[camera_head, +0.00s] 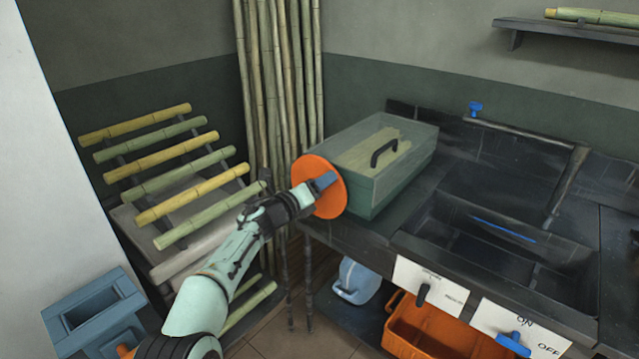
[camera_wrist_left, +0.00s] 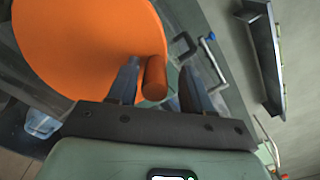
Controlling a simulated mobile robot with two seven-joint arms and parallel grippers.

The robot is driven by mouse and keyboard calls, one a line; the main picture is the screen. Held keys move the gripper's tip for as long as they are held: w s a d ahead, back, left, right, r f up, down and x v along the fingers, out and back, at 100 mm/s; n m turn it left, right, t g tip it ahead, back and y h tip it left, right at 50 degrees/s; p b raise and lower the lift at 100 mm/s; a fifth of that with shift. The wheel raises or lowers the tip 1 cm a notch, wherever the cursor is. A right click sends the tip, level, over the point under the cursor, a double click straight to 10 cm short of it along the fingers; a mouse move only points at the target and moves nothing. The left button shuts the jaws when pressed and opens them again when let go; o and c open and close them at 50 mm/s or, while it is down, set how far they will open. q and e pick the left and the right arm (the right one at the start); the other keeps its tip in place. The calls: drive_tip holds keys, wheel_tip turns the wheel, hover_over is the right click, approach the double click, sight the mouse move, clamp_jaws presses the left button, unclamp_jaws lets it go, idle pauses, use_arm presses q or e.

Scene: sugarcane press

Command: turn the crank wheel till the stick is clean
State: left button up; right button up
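The crank wheel (camera_head: 329,203) is an orange disc on the near left end of the green press box (camera_head: 375,194). The box has a clear lid with a dark handle, and a pale yellow-green shape shows dimly under it. My left gripper (camera_head: 322,183) is at the wheel's face. In the left wrist view, the wheel (camera_wrist_left: 85,45) fills the upper left. Its orange peg (camera_wrist_left: 155,78) stands between the open fingers of my left gripper (camera_wrist_left: 158,85), closer to the left finger, with a gap to the right one. I cannot tell whether a stick is in the press. My right gripper is not in view.
Several yellow and green canes lie on a rack (camera_head: 120,213) at left; tall canes (camera_head: 280,80) stand behind. A dark sink (camera_head: 500,243) is right of the press. Below are an orange crate (camera_head: 425,335), a blue jug (camera_head: 357,280) and switch panels (camera_head: 430,285). A stick lies on the shelf (camera_head: 575,28).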

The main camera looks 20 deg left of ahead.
use_arm(q)
drive_tip(key=shift+a+f, duration=0.1)
drive_tip(key=shift+s+a, duration=0.25)
drive_tip(key=shift+s, duration=0.15)
drive_tip(key=b+v, duration=0.1)
drive_tip(key=v, duration=1.1)
drive_tip(key=shift+s, duration=0.2)
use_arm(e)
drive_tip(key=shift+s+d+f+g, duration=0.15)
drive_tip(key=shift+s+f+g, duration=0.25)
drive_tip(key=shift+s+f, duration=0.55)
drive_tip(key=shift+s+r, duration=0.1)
